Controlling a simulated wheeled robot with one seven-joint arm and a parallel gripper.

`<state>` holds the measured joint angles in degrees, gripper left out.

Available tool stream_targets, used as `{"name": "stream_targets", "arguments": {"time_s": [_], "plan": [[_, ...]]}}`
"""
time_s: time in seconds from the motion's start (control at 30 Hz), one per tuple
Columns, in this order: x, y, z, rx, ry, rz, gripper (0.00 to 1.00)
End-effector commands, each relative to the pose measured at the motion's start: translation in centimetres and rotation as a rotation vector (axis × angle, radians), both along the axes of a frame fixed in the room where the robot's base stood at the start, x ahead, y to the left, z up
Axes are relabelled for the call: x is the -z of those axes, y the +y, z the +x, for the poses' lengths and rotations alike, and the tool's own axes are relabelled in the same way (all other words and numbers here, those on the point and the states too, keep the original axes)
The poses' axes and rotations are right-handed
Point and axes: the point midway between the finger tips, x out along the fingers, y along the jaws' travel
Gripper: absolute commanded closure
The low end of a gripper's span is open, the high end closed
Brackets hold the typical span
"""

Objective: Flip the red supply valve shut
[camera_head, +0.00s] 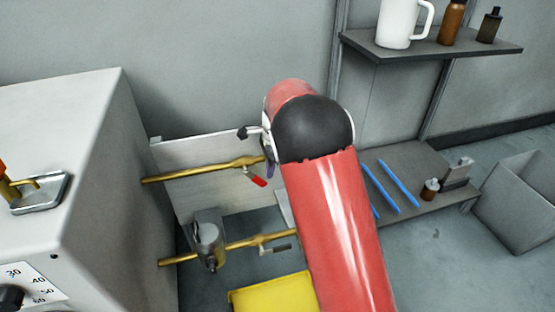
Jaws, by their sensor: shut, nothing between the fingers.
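The red supply valve's lever (257,180) has a red grip and hangs off the upper brass pipe (205,170), slanting down to the right, across the pipe's line. It sits just left of my red arm, with a small visible gap. My arm's black joint covers the pipe's right end. My gripper's fingers are hidden behind the arm, so I cannot see whether they touch the valve.
A lower brass pipe (240,243) carries a grey-handled valve (275,249) and a grey metal fitting (208,240). A yellow box (272,296) stands below. A white cabinet (95,165) is at left. A shelf (430,47) holds a white jug (396,25) and bottles.

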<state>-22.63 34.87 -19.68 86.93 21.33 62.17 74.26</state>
Motion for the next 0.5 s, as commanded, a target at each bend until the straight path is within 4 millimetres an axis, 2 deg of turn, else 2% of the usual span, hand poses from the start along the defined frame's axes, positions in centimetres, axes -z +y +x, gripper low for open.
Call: {"name": "stream_targets", "arguments": {"time_s": [0.17, 0.5], "plan": [[0.69, 0.8, -0.19, 0.0, 0.001, 0.0, 1.0], [0.71, 0.88, -0.2, 0.001, 0.001, 0.0, 1.0]]}}
